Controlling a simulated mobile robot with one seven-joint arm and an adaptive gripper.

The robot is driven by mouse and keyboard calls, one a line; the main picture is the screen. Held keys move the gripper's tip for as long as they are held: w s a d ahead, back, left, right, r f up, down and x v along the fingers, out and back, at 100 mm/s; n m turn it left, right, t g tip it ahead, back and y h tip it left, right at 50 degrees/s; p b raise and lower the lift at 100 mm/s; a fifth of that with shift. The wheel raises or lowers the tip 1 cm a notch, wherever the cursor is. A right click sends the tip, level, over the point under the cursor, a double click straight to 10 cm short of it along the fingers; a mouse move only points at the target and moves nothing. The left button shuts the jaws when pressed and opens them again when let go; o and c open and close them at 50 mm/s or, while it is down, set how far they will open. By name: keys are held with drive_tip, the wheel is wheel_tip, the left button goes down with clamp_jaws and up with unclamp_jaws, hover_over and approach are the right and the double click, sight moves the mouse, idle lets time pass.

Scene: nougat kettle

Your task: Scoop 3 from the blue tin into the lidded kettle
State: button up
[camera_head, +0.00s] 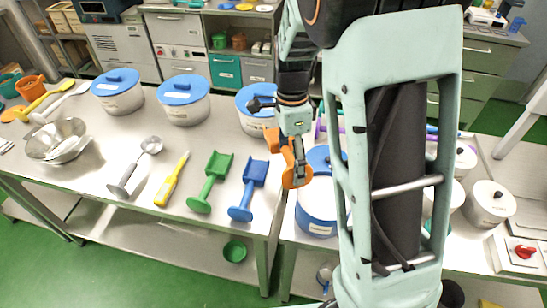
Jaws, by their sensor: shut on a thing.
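My gripper (299,155) is in the middle of the head view, shut on an orange tool that looks like a scoop (297,178). Its fingers and arm hide part of the tool, and I cannot see whether it holds anything. A blue-and-white tin (318,222) with a label stands just below and right of the gripper, partly behind my arm. The orange tool is near its upper left edge; I cannot tell if they touch. A white lidded pot (490,205), possibly the kettle, stands on the right counter. Another white pot is partly hidden by my arm.
Three white tubs with blue lids (183,88) stand along the back of the left table. A metal scoop (137,165), yellow tool (172,180), green scoop (211,182) and blue scoop (248,190) lie in front. A red-knobbed unit (524,252) is at far right.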

drive_tip(key=m, duration=0.2)
drive_tip(key=a+r+m, duration=0.1)
drive_tip(key=m, duration=0.1)
drive_tip(key=s+m+y, duration=0.1)
drive_tip(key=m, duration=0.1)
drive_tip(key=shift+a+r, duration=0.25)
drive_tip(key=shift+r, duration=0.1)
drive_tip(key=s+a+r+m+t+y, duration=0.1)
drive_tip(key=s+a+r+m+y, duration=0.15)
drive_tip(key=m, duration=1.15)
drive_tip(key=d+f+y+b, duration=0.6)
drive_tip(key=d+b, duration=0.1)
drive_tip(key=b, duration=0.2)
drive_tip(key=a+f+h+p, duration=0.3)
drive_tip(key=a+h+p, duration=0.3)
drive_tip(key=h+p, duration=0.2)
drive_tip(key=shift+p, duration=0.5)
